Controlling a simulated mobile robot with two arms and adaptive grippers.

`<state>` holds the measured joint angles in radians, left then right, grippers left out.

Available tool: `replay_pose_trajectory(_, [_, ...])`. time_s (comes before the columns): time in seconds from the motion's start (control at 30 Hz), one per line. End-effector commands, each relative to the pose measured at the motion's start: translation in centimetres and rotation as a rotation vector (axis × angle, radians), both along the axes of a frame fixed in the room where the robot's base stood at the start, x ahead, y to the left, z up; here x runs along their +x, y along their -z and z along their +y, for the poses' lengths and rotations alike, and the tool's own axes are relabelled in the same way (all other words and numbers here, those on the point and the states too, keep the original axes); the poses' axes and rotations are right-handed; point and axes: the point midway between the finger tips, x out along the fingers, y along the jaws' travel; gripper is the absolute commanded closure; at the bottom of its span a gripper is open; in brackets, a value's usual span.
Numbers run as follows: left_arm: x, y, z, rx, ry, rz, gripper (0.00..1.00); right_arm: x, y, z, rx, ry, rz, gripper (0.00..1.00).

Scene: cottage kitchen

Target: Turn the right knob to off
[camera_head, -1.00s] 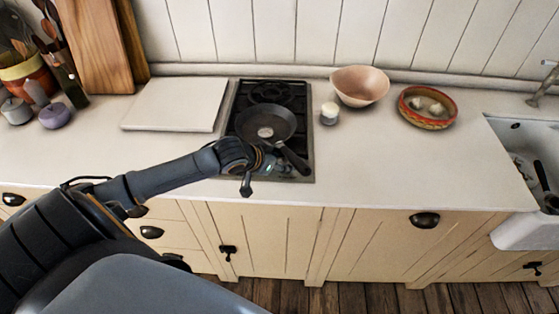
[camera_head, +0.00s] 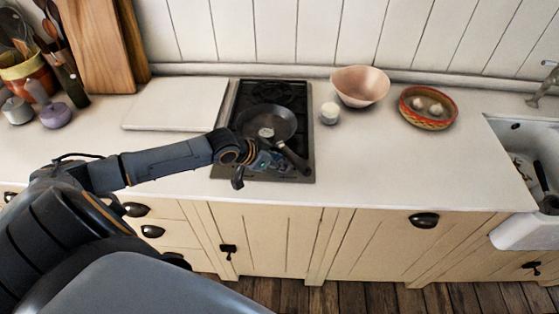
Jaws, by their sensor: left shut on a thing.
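The black hob (camera_head: 309,130) is set into the counter, with its knob strip along the front edge. My left arm reaches in from the left, and my left gripper (camera_head: 280,167) is low over the front right of the hob. It is shut on the right knob, which is mostly hidden by the fingers, so its angle cannot be read. The pan's handle passes close beside the gripper on its right. My right gripper is not in view.
A dark frying pan (camera_head: 264,120) sits on the hob, its handle (camera_head: 294,158) pointing front right. A small white jar (camera_head: 330,114), a pink bowl (camera_head: 360,86) and a patterned bowl (camera_head: 428,107) stand to the right. A white board (camera_head: 177,103) lies left. The front right counter is clear.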

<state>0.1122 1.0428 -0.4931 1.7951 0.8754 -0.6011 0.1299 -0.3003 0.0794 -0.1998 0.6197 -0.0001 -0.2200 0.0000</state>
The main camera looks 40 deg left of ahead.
Motion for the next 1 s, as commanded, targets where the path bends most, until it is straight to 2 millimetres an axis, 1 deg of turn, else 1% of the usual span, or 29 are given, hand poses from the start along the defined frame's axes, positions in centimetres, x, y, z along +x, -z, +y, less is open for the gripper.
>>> replay_pose_trajectory(0.13, [0.01,0.04,0.08,-0.001,0.033,-0.002,1.0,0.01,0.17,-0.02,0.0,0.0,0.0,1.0])
replay_pose_trajectory(0.43, [0.0,0.01,0.09,-0.001,0.037,-0.003,1.0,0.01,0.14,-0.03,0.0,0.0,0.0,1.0])
replay_pose_trajectory(0.47, [0.0,0.01,0.09,-0.001,0.037,-0.003,0.67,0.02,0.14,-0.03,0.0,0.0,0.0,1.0])
replay_pose_trajectory(0.5, [0.0,0.01,0.09,-0.001,0.037,-0.003,0.58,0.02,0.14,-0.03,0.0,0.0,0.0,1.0])
replay_pose_trajectory(0.57, [0.0,0.01,0.1,-0.001,0.037,-0.003,0.48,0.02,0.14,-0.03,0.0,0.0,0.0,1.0])
replay_pose_trajectory(0.77, [0.01,0.01,0.12,0.0,0.036,-0.002,0.48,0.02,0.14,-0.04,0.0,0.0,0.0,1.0])
replay_pose_trajectory(0.87, [-0.04,-0.04,0.15,0.0,0.036,-0.002,0.48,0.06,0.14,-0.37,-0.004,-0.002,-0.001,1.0])
replay_pose_trajectory(1.0, [-0.68,-0.62,0.56,0.002,0.035,-0.001,0.48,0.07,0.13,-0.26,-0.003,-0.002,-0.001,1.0])
